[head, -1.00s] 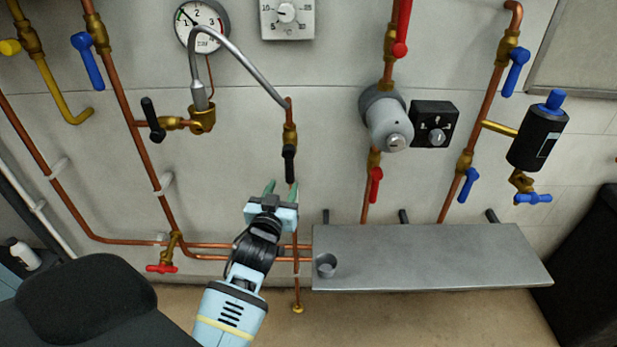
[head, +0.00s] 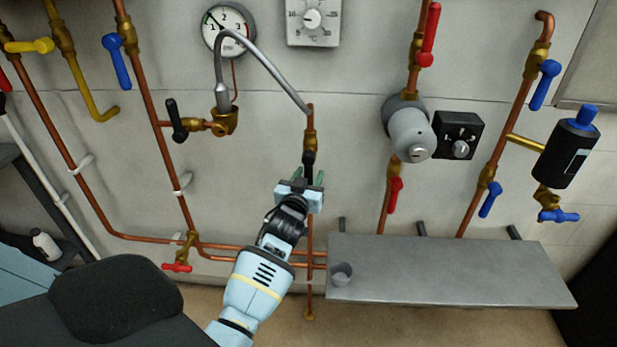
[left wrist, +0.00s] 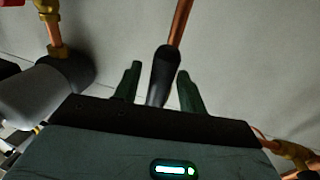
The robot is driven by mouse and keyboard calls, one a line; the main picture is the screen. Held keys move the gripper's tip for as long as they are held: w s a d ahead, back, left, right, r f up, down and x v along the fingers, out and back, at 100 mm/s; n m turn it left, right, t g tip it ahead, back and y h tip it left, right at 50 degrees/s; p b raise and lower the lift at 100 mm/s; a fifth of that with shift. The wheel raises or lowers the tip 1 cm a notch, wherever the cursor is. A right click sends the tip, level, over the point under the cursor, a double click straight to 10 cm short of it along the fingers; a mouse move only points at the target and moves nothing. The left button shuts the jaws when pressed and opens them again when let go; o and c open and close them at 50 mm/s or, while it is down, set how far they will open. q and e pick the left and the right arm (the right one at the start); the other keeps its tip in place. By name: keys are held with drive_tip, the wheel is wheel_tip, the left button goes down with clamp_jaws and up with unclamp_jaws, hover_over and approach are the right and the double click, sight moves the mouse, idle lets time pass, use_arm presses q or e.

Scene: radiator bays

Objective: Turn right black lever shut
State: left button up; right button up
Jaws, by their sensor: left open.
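The right black lever (head: 308,158) hangs down from its brass valve (head: 310,140) on the copper pipe, under the end of the grey hose. Its lower part is hidden behind my left gripper in the head view. My left gripper (head: 306,178) is open, with its green fingertips at the lever's lower end. In the left wrist view the lever (left wrist: 163,75) stands between the two fingers of the gripper (left wrist: 154,85), with a gap visible on each side. The left black lever (head: 176,120) hangs beside its own brass valve, further left. My right gripper is not in view.
A grey cylinder fitting (head: 410,132) and a red lever (head: 395,195) are to the right.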

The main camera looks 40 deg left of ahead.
use_arm(q)
clamp_jaws()
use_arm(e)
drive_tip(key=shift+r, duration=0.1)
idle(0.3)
